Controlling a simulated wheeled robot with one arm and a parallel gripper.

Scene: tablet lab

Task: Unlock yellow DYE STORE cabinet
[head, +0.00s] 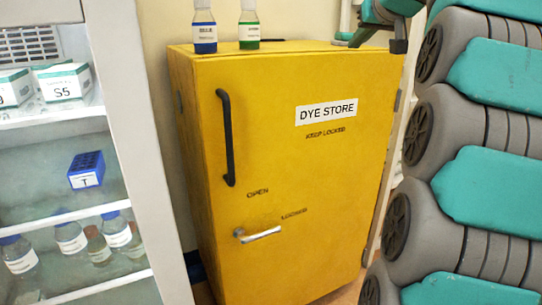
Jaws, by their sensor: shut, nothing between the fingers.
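The yellow DYE STORE cabinet (300,160) stands upright in the middle of the head view, its door shut. A white DYE STORE label (326,113) is on the door, with small KEEP LOCKED text below it. A dark vertical pull handle (228,138) is on the door's left side. Lower down, a silver lever (259,234) extends right from its pivot, lying nearly level. The word OPEN (258,194) is above the lever, and LOCKED (294,214) is just above its right end.
A white shelf unit (142,160) with boxes and bottles stands close on the left.

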